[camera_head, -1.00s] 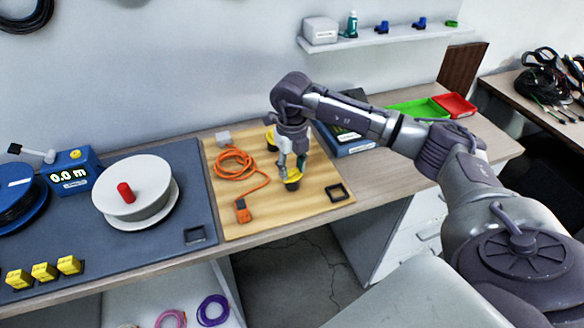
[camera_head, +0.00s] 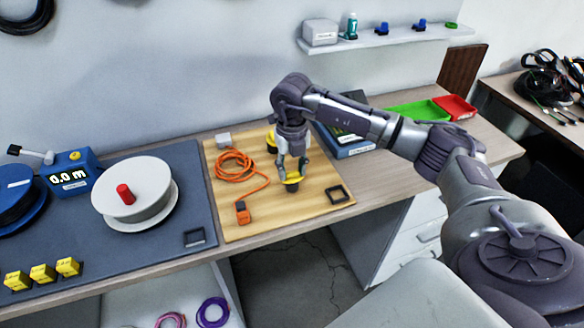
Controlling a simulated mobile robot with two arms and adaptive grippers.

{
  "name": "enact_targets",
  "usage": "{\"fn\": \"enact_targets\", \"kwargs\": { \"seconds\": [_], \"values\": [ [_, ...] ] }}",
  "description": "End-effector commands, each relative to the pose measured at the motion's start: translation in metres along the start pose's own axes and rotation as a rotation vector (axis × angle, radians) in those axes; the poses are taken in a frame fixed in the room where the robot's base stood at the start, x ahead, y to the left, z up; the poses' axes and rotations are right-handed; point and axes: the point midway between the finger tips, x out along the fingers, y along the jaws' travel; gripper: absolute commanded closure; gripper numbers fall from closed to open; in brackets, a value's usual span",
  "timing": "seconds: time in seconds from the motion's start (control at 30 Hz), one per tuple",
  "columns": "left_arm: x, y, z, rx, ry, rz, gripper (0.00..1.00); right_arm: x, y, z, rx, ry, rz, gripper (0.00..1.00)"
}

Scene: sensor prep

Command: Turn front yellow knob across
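The front yellow knob (camera_head: 292,184) sits on a dark round base near the front of the wooden board (camera_head: 232,223). My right gripper (camera_head: 292,174) points down onto it from above, one finger on each side of the yellow part. The fingers look closed on the knob; the exact contact is small and partly hidden. A second yellow knob (camera_head: 271,137) stands behind it, partly hidden by my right gripper. My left gripper is not in view.
An orange cable (camera_head: 236,164) lies coiled left of the knob. A small black square frame (camera_head: 337,194) lies to its right. A dark blue device (camera_head: 350,149) stands behind my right forearm. A white spool (camera_head: 138,190) stands on the grey mat at left.

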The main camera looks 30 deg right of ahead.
Motion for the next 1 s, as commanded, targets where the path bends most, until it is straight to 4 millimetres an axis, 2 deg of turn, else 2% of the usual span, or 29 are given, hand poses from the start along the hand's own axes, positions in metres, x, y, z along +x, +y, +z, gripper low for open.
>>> {"fn": "enact_targets", "kwargs": {
  "seconds": [0.03, 0.13, 0.4, 0.53, 0.67, 1.0],
  "values": [
    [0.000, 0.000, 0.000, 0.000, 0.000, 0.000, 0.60, -0.002, -0.001, 0.001, 0.002, -0.004, 0.001, 0.49],
    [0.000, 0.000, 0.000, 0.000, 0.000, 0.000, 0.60, -0.001, 0.000, 0.001, 0.001, -0.003, 0.000, 0.33],
    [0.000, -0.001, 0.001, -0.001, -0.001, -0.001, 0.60, 0.000, 0.000, 0.000, -0.001, 0.000, 0.000, 0.33],
    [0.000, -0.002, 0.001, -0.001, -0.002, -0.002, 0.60, -0.008, 0.000, 0.001, -0.001, -0.001, 0.001, 0.33],
    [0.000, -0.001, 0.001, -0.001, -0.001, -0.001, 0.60, -0.028, 0.000, 0.001, -0.002, -0.004, 0.001, 0.33],
    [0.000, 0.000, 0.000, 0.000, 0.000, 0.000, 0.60, -0.098, 0.000, 0.001, -0.001, -0.004, 0.002, 0.33]
  ]
}}
